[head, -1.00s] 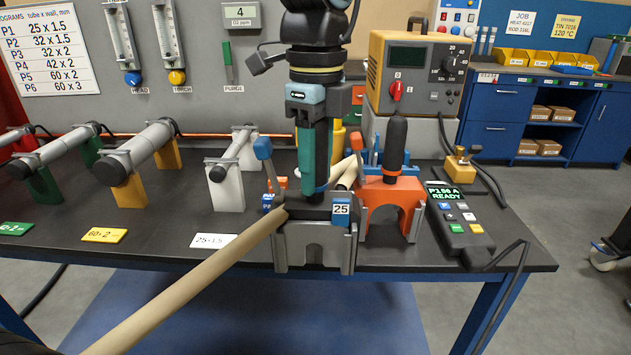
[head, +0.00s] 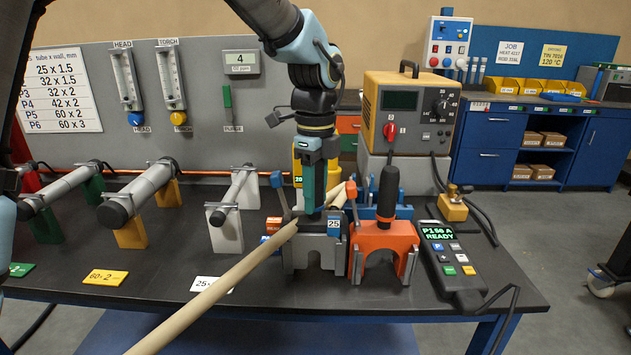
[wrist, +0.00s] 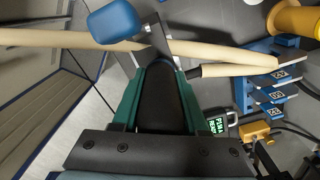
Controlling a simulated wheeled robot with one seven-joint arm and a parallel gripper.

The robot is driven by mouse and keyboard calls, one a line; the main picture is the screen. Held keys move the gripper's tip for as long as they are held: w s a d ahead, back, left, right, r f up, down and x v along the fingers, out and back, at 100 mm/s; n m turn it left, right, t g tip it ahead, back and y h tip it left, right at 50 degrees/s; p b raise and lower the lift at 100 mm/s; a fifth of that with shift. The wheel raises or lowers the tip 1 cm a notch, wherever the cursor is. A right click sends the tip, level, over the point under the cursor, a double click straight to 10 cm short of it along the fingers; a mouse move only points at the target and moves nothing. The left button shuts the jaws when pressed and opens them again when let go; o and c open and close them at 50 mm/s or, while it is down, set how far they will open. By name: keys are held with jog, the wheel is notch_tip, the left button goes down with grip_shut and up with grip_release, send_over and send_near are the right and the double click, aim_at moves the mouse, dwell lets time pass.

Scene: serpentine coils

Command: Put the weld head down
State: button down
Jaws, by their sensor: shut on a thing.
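My gripper (head: 311,205) points straight down over the grey stand marked 25 (head: 325,255). Its teal fingers are shut on a black grip, taken as the weld head (wrist: 159,98), which fills the gap between them in the wrist view. The weld head's lower part is mostly hidden by the fingers and stand; I cannot tell whether it rests on the stand. A long beige tube (head: 225,286) enters the stand from the front left. A second beige tube (wrist: 225,54) leaves on the other side. An orange saddle (head: 386,239) with an upright black handle (head: 388,188) stands to the right.
A pendant reading ready (head: 450,258) and a yellow block (head: 453,208) lie to the right. The orange power unit (head: 409,112) stands behind. A blue rack (wrist: 265,90) shows in the wrist view. Grey tubes on coloured stands (head: 130,232) fill the left.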

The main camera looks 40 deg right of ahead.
jog(key=shift+f, duration=0.65)
jog(key=shift+c, duration=2.2)
grip_release()
jog(key=shift+f, duration=0.1)
notch_tip(320, 180, up, 12)
jog(key=shift+r+b, duration=0.2)
jog(key=shift+b, duration=0.95)
